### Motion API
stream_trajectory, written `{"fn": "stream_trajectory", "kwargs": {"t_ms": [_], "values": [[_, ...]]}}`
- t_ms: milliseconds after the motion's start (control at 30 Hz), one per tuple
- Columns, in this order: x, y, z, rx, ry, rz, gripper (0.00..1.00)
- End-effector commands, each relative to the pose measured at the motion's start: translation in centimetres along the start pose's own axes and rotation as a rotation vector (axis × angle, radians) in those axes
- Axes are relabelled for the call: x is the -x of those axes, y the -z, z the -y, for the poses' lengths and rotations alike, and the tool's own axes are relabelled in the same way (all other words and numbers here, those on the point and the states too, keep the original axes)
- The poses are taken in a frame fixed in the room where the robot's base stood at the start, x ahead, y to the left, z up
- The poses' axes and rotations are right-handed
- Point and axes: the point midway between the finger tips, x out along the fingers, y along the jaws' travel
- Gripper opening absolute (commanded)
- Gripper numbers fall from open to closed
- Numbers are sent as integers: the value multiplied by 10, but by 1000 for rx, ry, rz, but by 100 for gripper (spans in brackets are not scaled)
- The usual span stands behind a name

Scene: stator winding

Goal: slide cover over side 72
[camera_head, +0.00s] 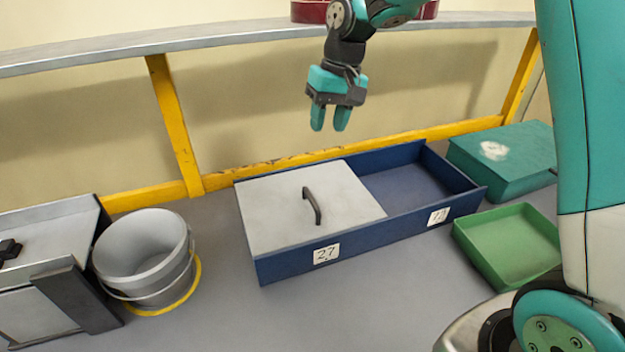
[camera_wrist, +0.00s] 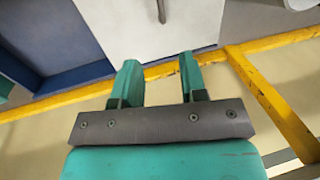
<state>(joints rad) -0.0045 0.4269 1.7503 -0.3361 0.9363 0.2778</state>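A long blue box (camera_head: 365,236) stands on the floor. A flat light-grey cover (camera_head: 280,215) lies over its left side, above a label that reads 27. The cover has a dark upright handle (camera_head: 312,205) near its middle. The right side is open and shows an empty blue floor; its label (camera_head: 439,216) is hard to read. My gripper (camera_head: 329,120) hangs in the air above and behind the box, fingers down, open and empty. In the wrist view the cover (camera_wrist: 135,30) and its handle (camera_wrist: 161,10) show beyond my spread fingers (camera_wrist: 160,82).
A grey bucket (camera_head: 145,255) stands left of the box, beside a grey metal unit (camera_head: 50,270). A teal box (camera_head: 505,160) and an open green tray (camera_head: 510,245) stand to the right. A yellow rail (camera_head: 270,165) runs behind. The floor in front is clear.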

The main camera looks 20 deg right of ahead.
Motion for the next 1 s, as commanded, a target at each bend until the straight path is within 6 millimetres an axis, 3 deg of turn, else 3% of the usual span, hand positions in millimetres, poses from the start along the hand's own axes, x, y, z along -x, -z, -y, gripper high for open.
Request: {"fn": "stream_trajectory", "kwargs": {"t_ms": [167,700,1000], "values": [[-25,0,0,-4,-1,6,39],[-142,-1,0,-1,-1,5,39],[-170,0,0,-1,-1,1,39]]}}
